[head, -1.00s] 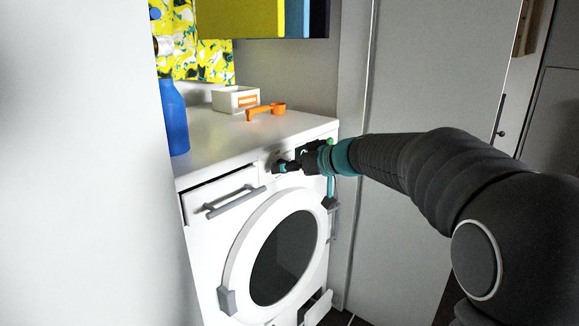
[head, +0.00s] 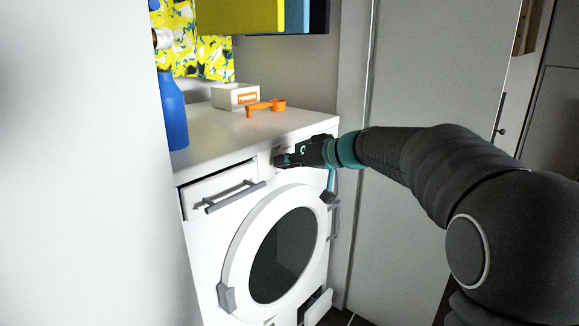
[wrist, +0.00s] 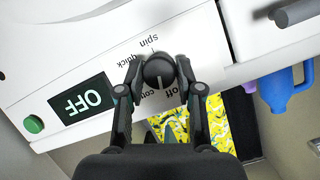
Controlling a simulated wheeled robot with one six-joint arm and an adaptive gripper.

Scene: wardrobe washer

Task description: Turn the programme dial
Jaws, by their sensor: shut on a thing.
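The programme dial (wrist: 158,70) is a dark round knob on the washer's white front panel. In the wrist view it sits between the two fingertips of my gripper (wrist: 158,76), which is shut on it. Printed words around it include "spin", "quick" and "off"; another is partly covered by a finger. The display (wrist: 82,99) beside it reads OFF. In the head view my gripper (head: 283,159) reaches the panel of the washer (head: 228,233) from the right and hides the dial.
A drawer handle (head: 235,197) sticks out left of the dial. The round door (head: 234,251) is below. A green button (wrist: 33,124) is beside the display. An orange scoop (head: 265,107), a white box (head: 222,98) and a blue bottle (head: 173,115) stand on top.

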